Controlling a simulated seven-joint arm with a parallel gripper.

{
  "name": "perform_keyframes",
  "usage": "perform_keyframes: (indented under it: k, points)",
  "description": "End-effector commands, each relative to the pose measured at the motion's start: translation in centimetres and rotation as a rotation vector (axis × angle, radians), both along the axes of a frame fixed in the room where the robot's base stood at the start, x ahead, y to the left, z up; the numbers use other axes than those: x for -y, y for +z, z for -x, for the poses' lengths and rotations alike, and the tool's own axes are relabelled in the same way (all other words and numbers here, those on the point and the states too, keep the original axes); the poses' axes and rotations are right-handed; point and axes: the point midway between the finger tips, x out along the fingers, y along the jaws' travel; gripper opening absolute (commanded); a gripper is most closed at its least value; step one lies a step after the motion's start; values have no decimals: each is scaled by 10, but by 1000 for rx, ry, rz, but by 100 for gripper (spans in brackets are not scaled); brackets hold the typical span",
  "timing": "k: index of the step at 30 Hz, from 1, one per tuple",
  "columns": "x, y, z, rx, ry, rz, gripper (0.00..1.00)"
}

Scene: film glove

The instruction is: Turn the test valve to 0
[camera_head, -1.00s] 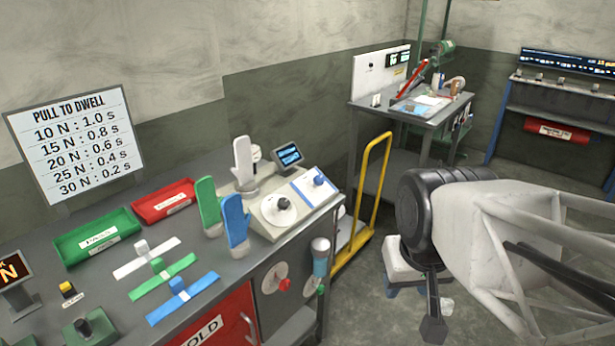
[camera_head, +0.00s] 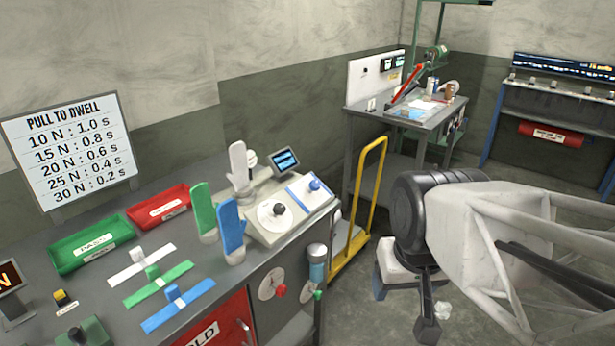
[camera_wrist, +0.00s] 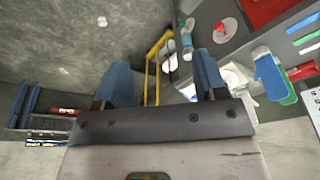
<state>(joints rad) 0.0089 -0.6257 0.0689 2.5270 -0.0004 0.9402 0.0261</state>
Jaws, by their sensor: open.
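Two round dials could be the test valve, and I cannot tell which is meant. One is a black knob (camera_head: 279,209) on a white disc on the sloped bench-top console (camera_head: 262,231). The other is a red knob (camera_head: 281,291) on a pale disc on the bench front. The red knob also shows in the wrist view (camera_wrist: 219,28). Their scale marks are too small to read. My gripper (camera_wrist: 163,78) is open and empty, its blue fingers wide apart. In the head view my gripper (camera_head: 380,286) hangs right of the bench, apart from both knobs.
A blue knob (camera_head: 315,185) and small screen (camera_head: 286,161) are on or by the console. Gloves on stands, including a blue one (camera_head: 232,232), are left of it. A yellow-handled trolley (camera_head: 375,195) stands between bench and back table. A clear cylinder (camera_head: 317,265) hangs beside the red knob.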

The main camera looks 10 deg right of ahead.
Motion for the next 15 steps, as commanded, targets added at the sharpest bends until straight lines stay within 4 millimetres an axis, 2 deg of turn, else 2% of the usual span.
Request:
perform_keyframes:
  k: [8,15]
  points:
    - [-9,5,-32,-14,-107,-90,65]
    - [-21,10,-81,-36,-274,-223,65]
